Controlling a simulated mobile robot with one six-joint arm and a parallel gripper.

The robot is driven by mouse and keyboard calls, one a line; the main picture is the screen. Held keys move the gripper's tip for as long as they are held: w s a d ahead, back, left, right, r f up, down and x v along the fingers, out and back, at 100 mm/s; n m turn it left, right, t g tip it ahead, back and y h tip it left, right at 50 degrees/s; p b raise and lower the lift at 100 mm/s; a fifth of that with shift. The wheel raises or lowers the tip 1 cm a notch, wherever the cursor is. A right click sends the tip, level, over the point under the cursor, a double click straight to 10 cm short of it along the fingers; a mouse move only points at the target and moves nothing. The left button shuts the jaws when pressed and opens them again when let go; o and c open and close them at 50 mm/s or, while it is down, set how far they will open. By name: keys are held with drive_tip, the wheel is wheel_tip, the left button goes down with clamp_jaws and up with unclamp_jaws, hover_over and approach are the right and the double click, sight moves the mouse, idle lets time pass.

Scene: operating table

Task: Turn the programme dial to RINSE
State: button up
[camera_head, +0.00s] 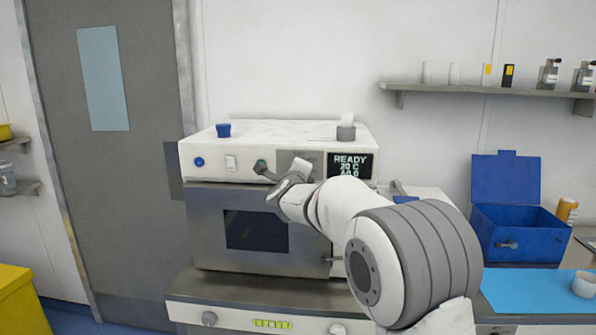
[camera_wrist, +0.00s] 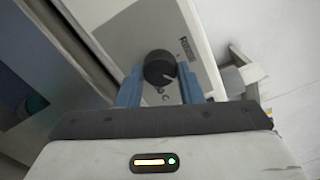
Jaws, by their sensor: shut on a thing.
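The programme dial (camera_wrist: 160,68) is a round black knob with a pale pointer mark, on the light front panel of a white and steel machine (camera_head: 320,129). In the wrist view the two blue fingers of my gripper (camera_wrist: 160,77) lie on either side of the dial and are shut on it. In the head view my gripper (camera_head: 268,173) reaches the panel and partly covers the dial area. The display (camera_head: 350,166) reads READY and 20 C, with a smaller line below.
A blue button (camera_head: 199,162) and a white switch (camera_head: 231,162) sit left on the panel. A blue cup (camera_head: 223,130) and a grey-white item (camera_head: 346,128) stand on top. The oven-like door (camera_head: 212,235) below is closed. A blue box (camera_head: 518,225) stands to the right.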

drive_tip(key=n+p, duration=0.1)
drive_tip(key=n, duration=0.4)
drive_tip(key=shift+r+n+p, duration=0.15)
drive_tip(key=shift+n+p, duration=0.2)
drive_tip(key=shift+n, duration=0.05)
drive_tip(key=n+p, duration=0.1)
drive_tip(key=n, duration=0.3)
drive_tip(key=shift+n+p, duration=0.4)
drive_tip(key=o, duration=1)
drive_tip(key=shift+c, duration=0.2)
drive_tip(key=shift+s, duration=0.1)
drive_tip(key=s+b, duration=0.2)
drive_tip(key=s, duration=0.5)
drive_tip(key=shift+s+a, duration=0.2)
drive_tip(key=shift+s, duration=0.15)
